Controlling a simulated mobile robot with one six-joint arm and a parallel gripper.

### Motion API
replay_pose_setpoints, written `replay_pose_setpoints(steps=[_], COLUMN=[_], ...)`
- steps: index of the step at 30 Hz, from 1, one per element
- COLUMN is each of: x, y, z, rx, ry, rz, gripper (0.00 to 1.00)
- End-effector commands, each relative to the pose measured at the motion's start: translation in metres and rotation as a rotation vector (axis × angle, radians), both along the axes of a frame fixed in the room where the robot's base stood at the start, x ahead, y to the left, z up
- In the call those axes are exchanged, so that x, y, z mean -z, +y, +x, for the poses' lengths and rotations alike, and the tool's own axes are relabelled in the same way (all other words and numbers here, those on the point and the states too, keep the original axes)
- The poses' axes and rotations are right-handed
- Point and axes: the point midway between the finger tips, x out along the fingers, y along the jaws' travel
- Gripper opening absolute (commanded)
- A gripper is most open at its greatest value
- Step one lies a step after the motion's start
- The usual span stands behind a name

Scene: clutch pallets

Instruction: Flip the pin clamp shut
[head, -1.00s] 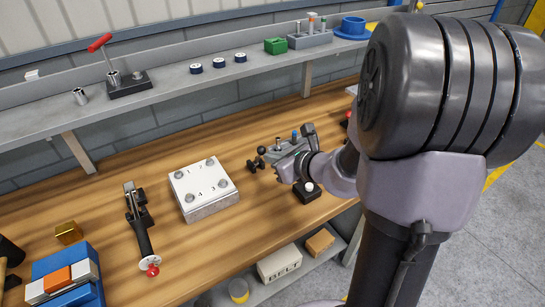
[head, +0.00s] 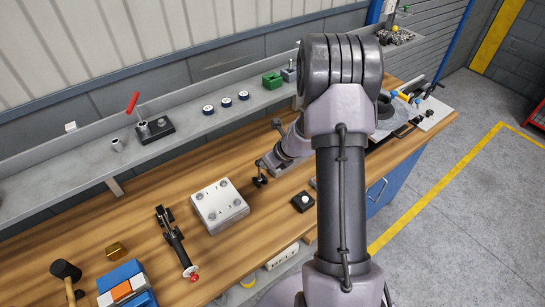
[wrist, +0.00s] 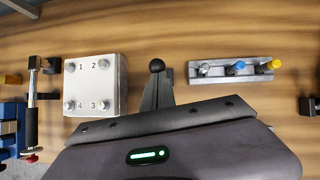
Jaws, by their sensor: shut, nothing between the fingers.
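The pin rack (wrist: 208,71), a grey bar with white, blue and yellow tops, lies to the right. The silver plate (head: 220,205), marked 1 to 4, lies to the left.
A black-handled tool with a red tip (head: 178,240) lies left of the plate. A black button block (head: 303,202) is near the bench's front edge. A red-handled lever on a black base (head: 155,129) stands on the back shelf. Bare wood surrounds the plate.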

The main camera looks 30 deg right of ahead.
Motion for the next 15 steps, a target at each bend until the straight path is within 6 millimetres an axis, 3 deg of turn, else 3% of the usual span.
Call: replay_pose_setpoints(steps=[1, 15], x=[-0.015, -0.002], y=[0.001, 0.002], z=[0.006, 0.044], rx=[-0.008, 0.0], ry=[0.038, 0.042], rz=[-0.005, 0.0], gripper=[0.0, 0.0])
